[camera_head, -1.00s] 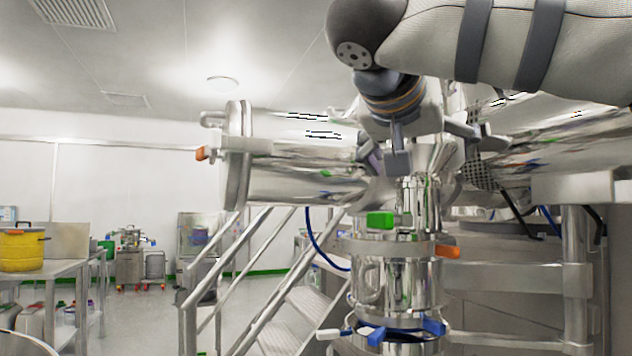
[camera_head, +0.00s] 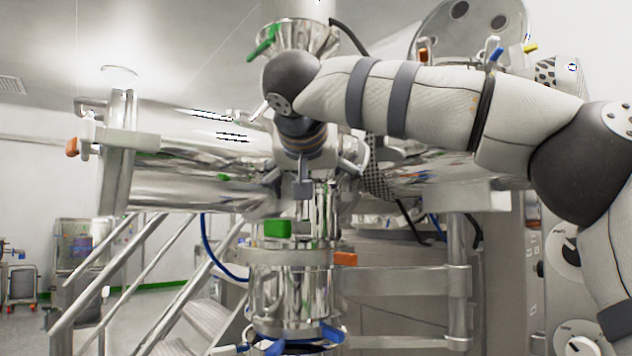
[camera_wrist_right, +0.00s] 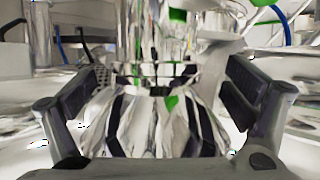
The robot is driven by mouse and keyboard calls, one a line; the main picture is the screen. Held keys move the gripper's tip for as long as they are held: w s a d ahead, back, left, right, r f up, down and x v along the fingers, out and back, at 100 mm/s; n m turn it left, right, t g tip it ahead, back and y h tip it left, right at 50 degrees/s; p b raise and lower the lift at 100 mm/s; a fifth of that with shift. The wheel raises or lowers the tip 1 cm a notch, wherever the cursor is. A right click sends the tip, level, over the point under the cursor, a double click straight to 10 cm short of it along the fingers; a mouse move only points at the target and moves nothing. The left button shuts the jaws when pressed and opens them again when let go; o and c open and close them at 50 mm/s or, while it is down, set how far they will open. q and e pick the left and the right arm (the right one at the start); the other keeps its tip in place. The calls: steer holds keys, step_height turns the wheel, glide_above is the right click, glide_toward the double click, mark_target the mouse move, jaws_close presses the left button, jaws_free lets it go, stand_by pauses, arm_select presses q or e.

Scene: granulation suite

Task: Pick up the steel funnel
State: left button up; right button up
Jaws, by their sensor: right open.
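The shiny steel funnel fills the middle of the right wrist view (camera_wrist_right: 148,128), its wide part toward the bottom of the picture. My right gripper (camera_wrist_right: 168,82) is open, with one finger on each side of the funnel. I cannot tell whether either finger touches it. In the head view my right gripper (camera_head: 304,186) points down just above the upright steel vessel (camera_head: 290,292), and it hides most of the funnel there. My left gripper is not in view.
A green block (camera_head: 277,228) and an orange part (camera_head: 345,259) sit at the vessel's upper collar. A large horizontal steel cylinder (camera_head: 190,165) lies behind and left. Stair rails (camera_head: 125,262) stand at the lower left. A steel hopper (camera_head: 298,36) is above.

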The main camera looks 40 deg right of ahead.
steer(key=shift+s+a+r, duration=0.1)
steer(key=shift+s+r, duration=0.05)
steer(key=shift+r, duration=0.05)
steer(key=c, duration=1.6)
